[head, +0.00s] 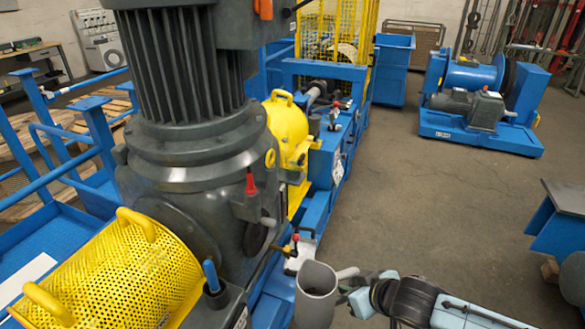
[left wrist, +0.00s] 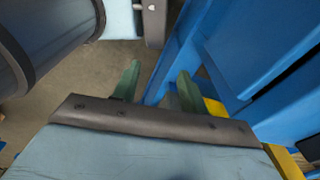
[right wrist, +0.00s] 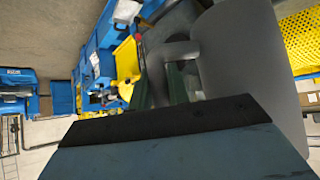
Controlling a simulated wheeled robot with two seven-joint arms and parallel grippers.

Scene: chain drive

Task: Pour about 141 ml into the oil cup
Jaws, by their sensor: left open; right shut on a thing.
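A grey jug (head: 316,300) with a round open mouth is at the bottom middle of the head view and looks about upright. My right gripper (head: 352,287) comes in from the right and is shut on the jug's handle. In the right wrist view the jug (right wrist: 250,75) fills the upper right, with its handle (right wrist: 172,52) by the fingers. The liquid inside cannot be seen. I cannot tell for sure which part is the oil cup. My left gripper (left wrist: 158,88) is open and empty in its wrist view, near blue framework; it is not visible in the head view.
A large grey motor and gearbox (head: 185,130) stands left of the jug. Yellow perforated guards (head: 120,275) and a blue frame (head: 328,160) adjoin it. A small black pot with a blue handle (head: 211,277) is near the front guard. Bare floor (head: 430,205) lies to the right.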

